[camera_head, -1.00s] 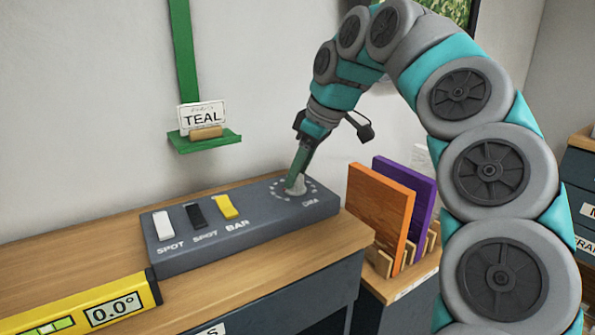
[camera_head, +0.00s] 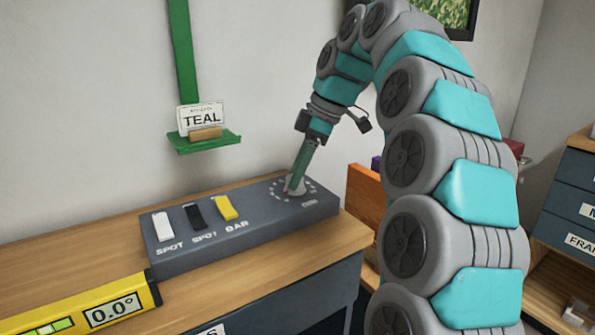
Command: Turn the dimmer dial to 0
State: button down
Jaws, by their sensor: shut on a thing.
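The dimmer dial (camera_head: 296,188) is a small light grey knob with a ring of white marks, at the right end of a dark grey control box (camera_head: 262,229) on the wooden counter. A small red mark shows at the knob's left side. My gripper (camera_head: 293,184) comes down from above and is shut on the dial. The fingers cover part of the knob. The marks are too small to read, so I cannot tell the setting.
White, black and yellow switches (camera_head: 226,208) stand left of the dial. A yellow level (camera_head: 105,307) reading 0.0° lies at the front left. A green bracket with a TEAL card (camera_head: 202,117) hangs on the wall. An orange panel (camera_head: 366,196) stands right, partly behind my arm.

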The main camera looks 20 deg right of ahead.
dwell(0.6)
jog(key=shift+c, duration=1.9)
grip_release()
